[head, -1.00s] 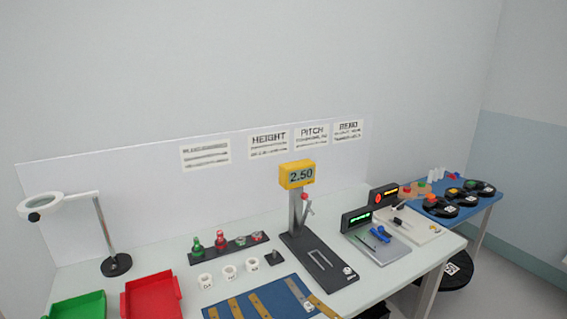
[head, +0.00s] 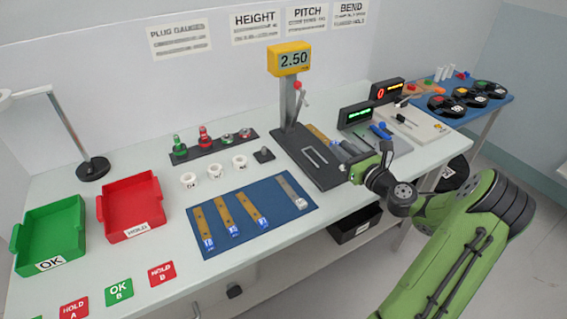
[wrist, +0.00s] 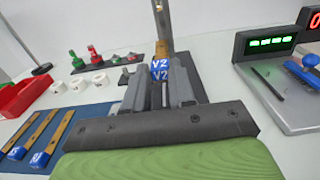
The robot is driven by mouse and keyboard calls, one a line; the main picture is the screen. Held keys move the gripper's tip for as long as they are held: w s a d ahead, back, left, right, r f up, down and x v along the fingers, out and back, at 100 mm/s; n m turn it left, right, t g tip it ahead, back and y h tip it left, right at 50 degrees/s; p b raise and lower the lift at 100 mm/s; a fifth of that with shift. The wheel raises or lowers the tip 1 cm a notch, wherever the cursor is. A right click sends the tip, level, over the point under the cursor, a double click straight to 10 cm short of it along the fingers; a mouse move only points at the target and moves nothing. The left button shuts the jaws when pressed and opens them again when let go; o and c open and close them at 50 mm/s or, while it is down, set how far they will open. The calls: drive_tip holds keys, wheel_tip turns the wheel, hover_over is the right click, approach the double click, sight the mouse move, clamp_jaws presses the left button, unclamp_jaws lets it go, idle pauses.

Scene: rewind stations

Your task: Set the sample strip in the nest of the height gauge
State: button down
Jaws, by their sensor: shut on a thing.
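My gripper (head: 347,152) is at the right side of the height gauge (head: 289,60), which has a yellow 2.50 display and a dark base. In the wrist view my gripper (wrist: 160,92) is shut on a brown sample strip (wrist: 163,28) with a blue V2 label end towards me. The strip also shows in the head view (head: 318,132), pointing away from my gripper beside the gauge post. The nest (head: 315,155), a pale U-shaped outline on the base, looks empty. Whether the strip touches the base cannot be told.
A blue mat (head: 270,233) holds several strips left of the gauge. White rings (head: 214,168) and a dark plug rack (head: 215,147) stand behind it. Red (head: 131,209) and green (head: 50,236) trays are at left. A grey bend station (head: 385,143) is close on the right.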

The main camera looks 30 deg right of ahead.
sight(339, 182)
drive_tip(key=f+b, duration=0.1)
drive_tip(key=f, duration=0.2)
drive_tip(key=f+b, duration=0.2)
drive_tip(key=f, duration=0.1)
drive_tip(key=f+b, duration=0.1)
drive_tip(key=f, duration=0.2)
drive_tip(key=shift+d+f, duration=0.2)
drive_tip(key=shift+d, duration=0.05)
drive_tip(key=shift+r, duration=0.1)
